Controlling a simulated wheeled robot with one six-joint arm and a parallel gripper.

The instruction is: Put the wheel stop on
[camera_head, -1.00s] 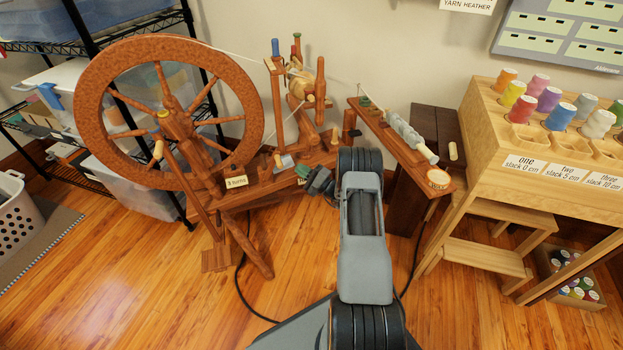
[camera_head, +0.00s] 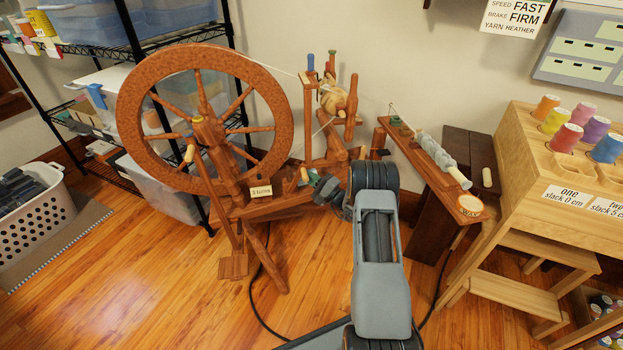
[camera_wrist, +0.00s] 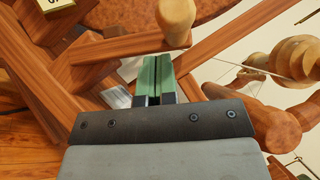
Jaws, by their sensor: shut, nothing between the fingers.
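The spinning wheel (camera_head: 132,135) stands upright with its large reddish wooden rim to the left of my arm. My gripper (camera_head: 315,180) is low over the wheel's wooden bench, right of the rim. In the wrist view my gripper (camera_wrist: 154,78) shows two green fingers, shut together with nothing between them. A pale rounded wooden knob (camera_wrist: 175,20) is just beyond the fingertips; it also shows in the head view (camera_head: 304,174). It may be the wheel stop's handle, but I cannot tell. Whether the fingertips touch it is unclear.
The flyer post with a wound bobbin (camera_head: 337,100) stands behind my gripper. A narrow plank with grey rolls (camera_head: 436,150) is right of my arm. A tag (camera_head: 261,191) reads "3 turns". A dark cable (camera_head: 257,305) lies on the floor.

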